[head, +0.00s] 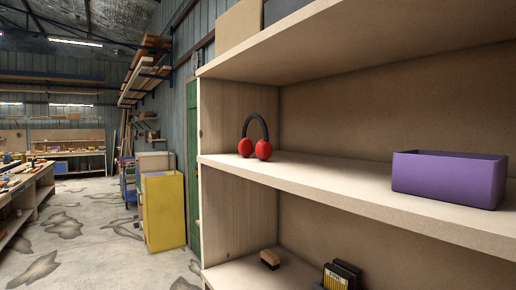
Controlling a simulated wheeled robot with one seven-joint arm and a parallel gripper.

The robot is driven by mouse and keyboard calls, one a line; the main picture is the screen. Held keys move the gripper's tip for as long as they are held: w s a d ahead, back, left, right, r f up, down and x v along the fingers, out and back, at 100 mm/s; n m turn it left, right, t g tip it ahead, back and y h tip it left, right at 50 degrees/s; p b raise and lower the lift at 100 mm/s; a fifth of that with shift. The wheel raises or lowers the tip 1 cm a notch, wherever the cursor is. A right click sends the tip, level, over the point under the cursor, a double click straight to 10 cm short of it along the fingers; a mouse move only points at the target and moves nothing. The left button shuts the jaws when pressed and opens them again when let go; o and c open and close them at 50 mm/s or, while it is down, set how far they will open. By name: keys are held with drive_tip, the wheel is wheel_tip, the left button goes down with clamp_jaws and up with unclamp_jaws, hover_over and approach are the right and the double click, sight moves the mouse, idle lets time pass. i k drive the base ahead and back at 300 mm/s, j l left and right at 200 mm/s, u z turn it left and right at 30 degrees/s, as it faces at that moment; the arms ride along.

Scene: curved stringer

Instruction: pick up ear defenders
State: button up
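The ear defenders (264,149) have red cups and a dark headband. They stand upright on the middle shelf (330,178) of a wooden shelving unit, cups down and headband arching up, towards the shelf's left end. My gripper is not in view.
A purple open bin (449,179) stands on the same shelf to the right, with bare shelf between. A brush-like block (270,259) and dark boxes (342,274) sit on the lower shelf. The upper shelf (330,36) overhangs. A yellow bin (164,211) stands left on the floor.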

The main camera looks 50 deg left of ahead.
sight(263, 149)
drive_tip(key=u, duration=1.9)
